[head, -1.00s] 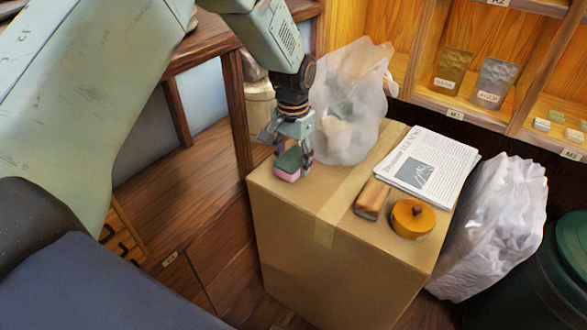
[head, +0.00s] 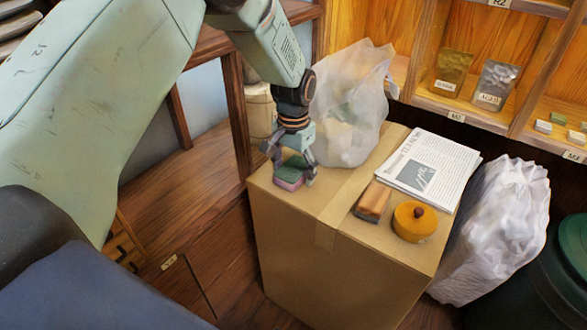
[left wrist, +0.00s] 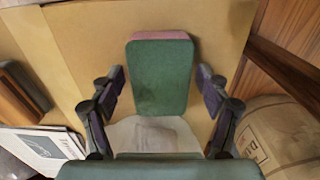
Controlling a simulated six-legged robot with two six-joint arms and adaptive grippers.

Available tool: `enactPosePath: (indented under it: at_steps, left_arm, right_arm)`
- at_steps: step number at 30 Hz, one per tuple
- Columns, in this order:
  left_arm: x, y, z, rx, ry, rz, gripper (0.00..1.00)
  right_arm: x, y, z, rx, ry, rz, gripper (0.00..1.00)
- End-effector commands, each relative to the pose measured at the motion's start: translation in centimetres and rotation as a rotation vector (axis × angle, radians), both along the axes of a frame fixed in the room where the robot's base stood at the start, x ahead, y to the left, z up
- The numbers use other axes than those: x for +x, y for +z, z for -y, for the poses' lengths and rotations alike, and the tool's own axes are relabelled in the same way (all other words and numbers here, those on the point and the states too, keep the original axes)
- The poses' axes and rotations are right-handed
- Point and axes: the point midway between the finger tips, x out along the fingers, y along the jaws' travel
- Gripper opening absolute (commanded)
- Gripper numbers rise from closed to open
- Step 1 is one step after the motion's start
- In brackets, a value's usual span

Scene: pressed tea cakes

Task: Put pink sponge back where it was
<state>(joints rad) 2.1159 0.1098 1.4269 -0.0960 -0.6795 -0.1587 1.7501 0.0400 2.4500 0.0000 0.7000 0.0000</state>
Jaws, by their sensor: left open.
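The pink sponge (head: 289,182) has a green top layer and lies on the near left corner of the cardboard box (head: 300,215). In the left wrist view the sponge (left wrist: 161,78) shows its green face, with a pink edge at the far end. My left gripper (head: 290,177) is just above and around the sponge, pointing down. Its fingers (left wrist: 160,92) are open, one on each side, with a gap between each finger and the sponge. My right gripper is in neither view.
A translucent plastic bag (head: 350,105) stands close behind the gripper. A newspaper (head: 428,168), a wooden block (head: 373,201) and a round orange lidded thing (head: 414,221) lie on the box's right side. A white bag (head: 495,230) and a green bin (head: 572,260) stand right of the box.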

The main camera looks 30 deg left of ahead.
Motion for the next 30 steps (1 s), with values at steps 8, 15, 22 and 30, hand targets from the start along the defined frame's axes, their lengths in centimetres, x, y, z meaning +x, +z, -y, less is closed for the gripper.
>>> enactPosePath:
  at_steps: [8, 15, 22, 30]
  left_arm:
    - [0.0, 1.0, 0.0, 0.0, 0.0, 0.0, 0.76]
    - [0.0, 5.9, 0.0, 0.0, 0.001, 0.003, 0.76]
    - [-0.1, 10.2, 0.0, 0.0, 0.001, 0.001, 0.76]
    - [-0.1, 12.4, 0.0, 0.0, 0.0, -0.001, 0.76]
  right_arm:
    - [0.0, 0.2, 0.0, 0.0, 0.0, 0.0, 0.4]
    - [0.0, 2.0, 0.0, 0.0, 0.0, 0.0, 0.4]
    - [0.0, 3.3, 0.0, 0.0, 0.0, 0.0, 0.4]
    - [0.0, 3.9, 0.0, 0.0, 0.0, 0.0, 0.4]
